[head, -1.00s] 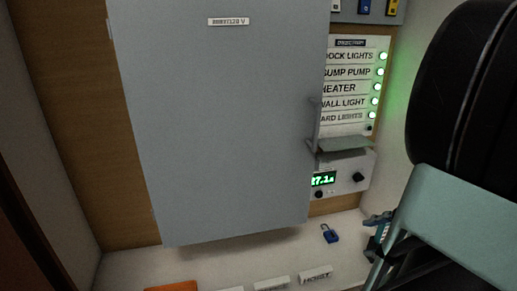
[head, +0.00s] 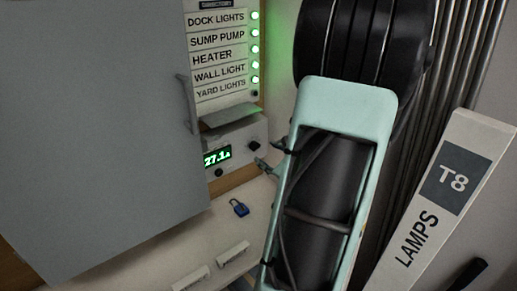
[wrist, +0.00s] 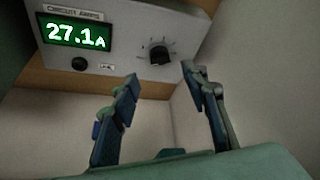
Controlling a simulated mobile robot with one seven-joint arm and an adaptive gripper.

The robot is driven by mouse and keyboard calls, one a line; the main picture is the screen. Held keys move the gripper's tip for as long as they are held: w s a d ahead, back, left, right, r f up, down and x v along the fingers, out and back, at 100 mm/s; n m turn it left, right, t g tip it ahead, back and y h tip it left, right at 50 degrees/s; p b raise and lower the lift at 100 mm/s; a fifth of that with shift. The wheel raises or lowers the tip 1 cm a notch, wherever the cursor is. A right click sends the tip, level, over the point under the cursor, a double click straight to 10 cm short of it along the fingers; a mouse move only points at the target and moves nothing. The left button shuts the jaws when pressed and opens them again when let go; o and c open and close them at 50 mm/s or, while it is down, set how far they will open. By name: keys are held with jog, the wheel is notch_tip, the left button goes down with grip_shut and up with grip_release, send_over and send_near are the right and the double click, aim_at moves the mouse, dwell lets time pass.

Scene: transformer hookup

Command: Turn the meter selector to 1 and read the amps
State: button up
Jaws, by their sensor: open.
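The meter (head: 237,135) is a grey box on the back wall, labelled CIRCUIT AMPS in the wrist view. Its green display (head: 217,156) reads 27.1 A, and it also shows in the wrist view (wrist: 75,35). The black selector knob (head: 254,145) is to the right of the display. In the wrist view the knob (wrist: 159,54) has marks around it, but the numbers are too small to read. My gripper (head: 267,167) is open and empty, just below and right of the knob. In the wrist view the fingertips (wrist: 160,76) lie either side of the knob's line, apart from it.
A large grey panel door (head: 95,120) stands at the left. A white T8 LAMPS box (head: 445,205) and several pipes stand at the right.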

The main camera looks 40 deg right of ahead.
aim_at(257, 148)
jog(key=x, duration=0.7)
jog(key=shift+w+f, duration=0.1)
jog(key=shift+w, duration=0.05)
jog(key=shift+c, duration=0.5)
jog(key=shift+d, duration=0.1)
grip_shut()
